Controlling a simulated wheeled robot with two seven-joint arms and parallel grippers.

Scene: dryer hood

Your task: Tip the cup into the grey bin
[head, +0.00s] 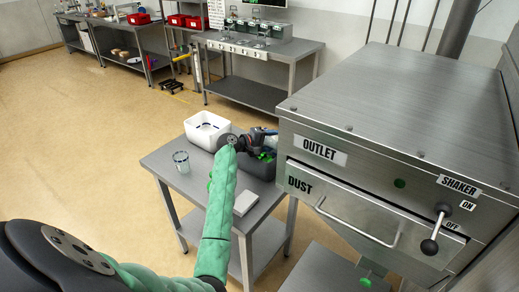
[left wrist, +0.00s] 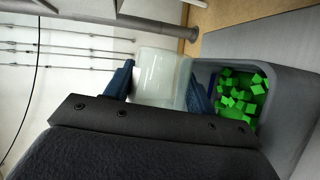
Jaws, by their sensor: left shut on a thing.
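A translucent, pale cup (left wrist: 162,76) is held between the blue fingers of my left gripper (left wrist: 165,84) in the left wrist view. I cannot tell its exact tilt, and no contents show in it. The grey bin (left wrist: 287,85) is beside the cup there and holds several green cubes (left wrist: 237,96). In the head view my left gripper (head: 264,138) is over the dark grey bin (head: 262,170), which stands on the side table against the dryer housing. The gripper partly hides the cup and the bin there. My right gripper is not in view.
The side table (head: 171,177) also holds a clear glass (head: 181,162), a white tub (head: 206,125) and a small pale block (head: 245,203). The metal dryer housing (head: 400,110) rises close on the right, with a drawer handle and shaker lever. Open floor lies left.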

